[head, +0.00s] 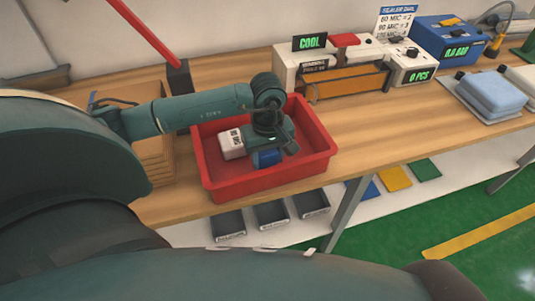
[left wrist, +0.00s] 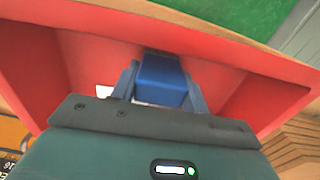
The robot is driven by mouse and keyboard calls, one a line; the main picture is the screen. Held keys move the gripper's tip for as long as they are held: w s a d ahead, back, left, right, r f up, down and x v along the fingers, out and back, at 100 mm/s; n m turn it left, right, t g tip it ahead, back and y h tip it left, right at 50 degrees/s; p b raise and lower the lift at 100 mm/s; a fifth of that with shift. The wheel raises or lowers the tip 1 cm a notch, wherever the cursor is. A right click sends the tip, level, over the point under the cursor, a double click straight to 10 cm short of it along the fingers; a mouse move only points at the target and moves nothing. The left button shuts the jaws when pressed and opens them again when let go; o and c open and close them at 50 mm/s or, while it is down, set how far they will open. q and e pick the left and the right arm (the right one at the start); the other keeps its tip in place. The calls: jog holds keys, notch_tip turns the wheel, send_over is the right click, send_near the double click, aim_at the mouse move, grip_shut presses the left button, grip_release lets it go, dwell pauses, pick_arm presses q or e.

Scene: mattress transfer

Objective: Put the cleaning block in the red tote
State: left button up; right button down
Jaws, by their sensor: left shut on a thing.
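The red tote (head: 222,194) stands on the wooden bench. My left gripper (head: 274,154) points down inside it and is shut on the blue cleaning block (head: 267,158). In the left wrist view the blue cleaning block (left wrist: 162,78) sits between the two fingers of my left gripper (left wrist: 163,88), with the red wall of the tote (left wrist: 100,60) around it. I cannot tell whether the block touches the tote's floor. A white box with dark print (head: 231,143) is in the tote, left of the gripper. My right gripper is not in view.
Brown cardboard (head: 156,160) lies left of the tote. Behind it stand a machine with an orange front (head: 346,84) and a blue device (head: 449,42). Folded blue cloths (head: 490,93) lie at right. Grey bins (head: 271,214) sit on the shelf below.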

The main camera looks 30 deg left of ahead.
pick_arm(q)
jog(key=shift+f, duration=0.1)
jog(key=o, duration=1)
